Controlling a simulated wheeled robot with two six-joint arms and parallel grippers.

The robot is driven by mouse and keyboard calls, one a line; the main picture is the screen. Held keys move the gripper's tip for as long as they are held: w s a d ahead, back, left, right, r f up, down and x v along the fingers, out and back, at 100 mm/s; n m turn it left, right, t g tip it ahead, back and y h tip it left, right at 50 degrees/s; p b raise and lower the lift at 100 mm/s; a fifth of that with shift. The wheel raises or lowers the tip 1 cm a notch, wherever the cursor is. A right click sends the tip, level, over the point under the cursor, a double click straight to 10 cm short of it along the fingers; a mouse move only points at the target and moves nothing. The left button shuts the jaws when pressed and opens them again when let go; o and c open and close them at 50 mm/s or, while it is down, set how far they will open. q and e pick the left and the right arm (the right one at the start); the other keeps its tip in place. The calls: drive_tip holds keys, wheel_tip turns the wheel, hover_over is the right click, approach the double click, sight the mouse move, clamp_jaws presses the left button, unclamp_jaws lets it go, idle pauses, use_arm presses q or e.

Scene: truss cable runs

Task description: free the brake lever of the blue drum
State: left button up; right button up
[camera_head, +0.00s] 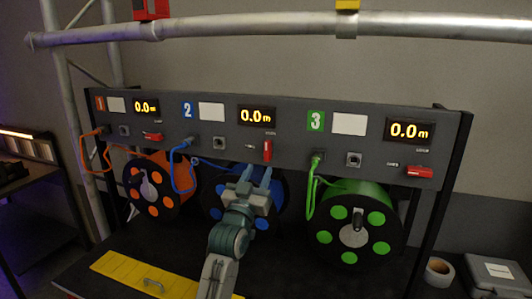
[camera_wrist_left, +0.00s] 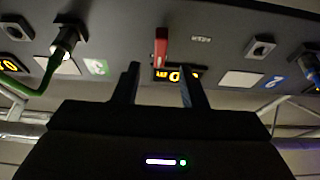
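The blue drum (camera_head: 277,214) hangs under the panel's section 2, partly hidden behind my left gripper. Its red brake lever (camera_head: 267,150) stands upright on the panel, below and right of the 0.0 m display. My left gripper (camera_head: 256,173) is open and empty, its fingers pointing up toward the panel just below the lever. In the left wrist view, which is upside down, the red lever (camera_wrist_left: 161,46) lies beyond the two spread fingertips (camera_wrist_left: 161,68), roughly in line with the gap between them. No contact is visible. My right gripper is not in view.
The orange drum (camera_head: 133,188) and green drum (camera_head: 325,220) hang on either side; their red levers (camera_head: 152,137) (camera_head: 419,172) lie sideways. Blue cable (camera_head: 174,165) and green cable (camera_head: 311,190) loop below the panel.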

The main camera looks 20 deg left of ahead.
sight(266, 155)
use_arm(q)
drive_tip(key=p+x, duration=0.2)
drive_tip(key=x, duration=0.5)
drive_tip(key=shift+w, duration=0.15)
clamp_jaws()
